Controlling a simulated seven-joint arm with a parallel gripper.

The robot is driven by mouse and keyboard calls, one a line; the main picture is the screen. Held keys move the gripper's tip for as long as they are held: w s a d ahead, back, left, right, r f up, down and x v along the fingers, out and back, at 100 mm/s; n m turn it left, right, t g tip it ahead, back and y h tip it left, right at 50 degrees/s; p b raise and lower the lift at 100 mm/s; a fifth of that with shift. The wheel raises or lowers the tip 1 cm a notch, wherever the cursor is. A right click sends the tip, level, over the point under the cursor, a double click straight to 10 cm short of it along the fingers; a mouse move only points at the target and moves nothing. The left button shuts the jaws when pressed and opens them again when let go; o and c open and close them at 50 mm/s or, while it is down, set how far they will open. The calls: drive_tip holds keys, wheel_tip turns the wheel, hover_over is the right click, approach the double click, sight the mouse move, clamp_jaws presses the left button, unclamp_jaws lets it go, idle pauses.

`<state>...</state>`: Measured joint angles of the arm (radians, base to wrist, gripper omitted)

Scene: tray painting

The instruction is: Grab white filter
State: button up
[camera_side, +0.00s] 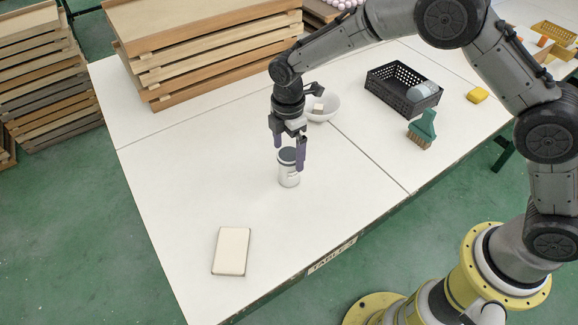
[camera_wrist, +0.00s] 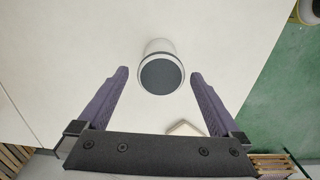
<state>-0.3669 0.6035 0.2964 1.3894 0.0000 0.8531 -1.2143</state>
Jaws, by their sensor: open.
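A white cylinder with a dark grey top (camera_side: 288,176) stands upright on the white table, matching a white filter. In the wrist view the cylinder (camera_wrist: 160,68) shows its round dark top, ahead of and between the fingertips. My gripper (camera_side: 289,157) is open and points down, its two purple fingers on either side of the cylinder's upper part in the side view. In the wrist view the gripper (camera_wrist: 159,74) shows a gap between each finger and the cylinder. Whether either finger touches it cannot be told.
A cream rectangular block (camera_side: 231,250) lies near the table's front left. Behind my gripper are a white bowl (camera_side: 323,107) and stacked wooden frames (camera_side: 205,50). A black crate (camera_side: 404,88), green brush (camera_side: 423,130) and yellow sponge (camera_side: 477,95) lie right. The table (camera_side: 180,185) left of the cylinder is clear.

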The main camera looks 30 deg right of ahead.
sight(289, 170)
drive_tip(key=shift+d+f, duration=0.1)
drive_tip(key=shift+f, duration=3.85)
drive_tip(key=c, duration=1.5)
drive_tip(key=shift+r, duration=0.1)
